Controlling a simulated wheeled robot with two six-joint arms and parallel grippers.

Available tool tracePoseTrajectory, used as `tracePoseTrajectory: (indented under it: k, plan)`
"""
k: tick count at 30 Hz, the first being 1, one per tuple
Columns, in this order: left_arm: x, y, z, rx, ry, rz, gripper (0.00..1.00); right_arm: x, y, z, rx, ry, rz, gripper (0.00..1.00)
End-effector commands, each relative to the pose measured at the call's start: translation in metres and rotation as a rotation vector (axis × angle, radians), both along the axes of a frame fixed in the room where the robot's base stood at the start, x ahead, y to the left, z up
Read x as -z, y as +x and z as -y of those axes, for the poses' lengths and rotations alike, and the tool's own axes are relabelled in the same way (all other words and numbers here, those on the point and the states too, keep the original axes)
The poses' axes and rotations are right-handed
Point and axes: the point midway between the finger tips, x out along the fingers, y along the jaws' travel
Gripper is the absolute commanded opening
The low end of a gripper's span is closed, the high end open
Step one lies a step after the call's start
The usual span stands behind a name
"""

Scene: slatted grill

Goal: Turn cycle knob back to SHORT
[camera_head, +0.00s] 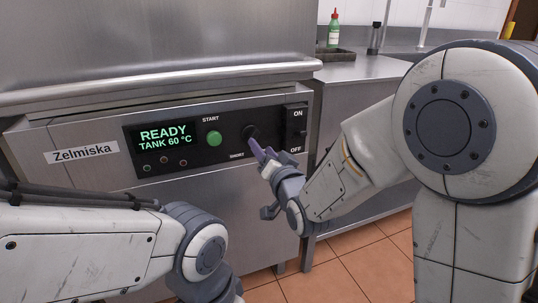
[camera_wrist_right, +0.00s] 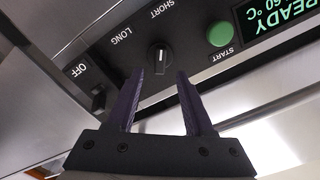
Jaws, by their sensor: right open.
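The cycle knob (camera_head: 250,132) is a small black dial on the dishwasher's black control strip, and it is partly overlapped by my right gripper in the head view. In the right wrist view, the knob (camera_wrist_right: 160,57) carries a white pointer line, with the words SHORT and LONG printed around it. The line looks upright in that tilted picture; which word it marks is hard to tell. My right gripper (camera_wrist_right: 159,73) is open and empty, with its two purple fingers pointing at the knob from either side, just short of it or beside it. My left gripper is out of view.
A green START button (camera_head: 214,138) and a lit display (camera_head: 164,136) reading READY, TANK 60 °C are left of the knob. An ON/OFF switch (camera_head: 296,128) is at its right. A steel handle bar (camera_head: 160,82) runs above. A steel counter (camera_head: 362,68) stands right.

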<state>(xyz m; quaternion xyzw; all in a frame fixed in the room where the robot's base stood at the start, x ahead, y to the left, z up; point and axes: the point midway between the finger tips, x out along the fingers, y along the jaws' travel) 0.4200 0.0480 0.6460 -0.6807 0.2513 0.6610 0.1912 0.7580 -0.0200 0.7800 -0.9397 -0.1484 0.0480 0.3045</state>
Motion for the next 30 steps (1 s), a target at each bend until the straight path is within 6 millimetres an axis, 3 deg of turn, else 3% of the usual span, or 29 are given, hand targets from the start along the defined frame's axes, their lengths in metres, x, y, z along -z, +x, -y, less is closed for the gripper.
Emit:
tracePoseTrajectory:
  k: [3, 9, 23, 26, 30]
  plan:
    - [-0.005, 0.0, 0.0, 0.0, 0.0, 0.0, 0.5, -0.001, -0.024, 0.008, 0.0, 0.001, -0.002, 0.53]
    - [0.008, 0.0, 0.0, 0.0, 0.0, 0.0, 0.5, 0.001, -0.042, 0.014, 0.0, 0.002, 0.002, 0.53]
    - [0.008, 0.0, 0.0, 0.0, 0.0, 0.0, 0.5, 0.002, -0.046, 0.013, -0.004, -0.01, -0.013, 0.53]
    - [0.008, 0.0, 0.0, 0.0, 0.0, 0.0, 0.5, 0.013, -0.052, 0.006, -0.024, -0.058, -0.071, 0.53]
    - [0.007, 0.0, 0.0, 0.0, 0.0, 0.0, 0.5, 0.046, -0.075, -0.011, -0.096, -0.21, -0.247, 0.53]
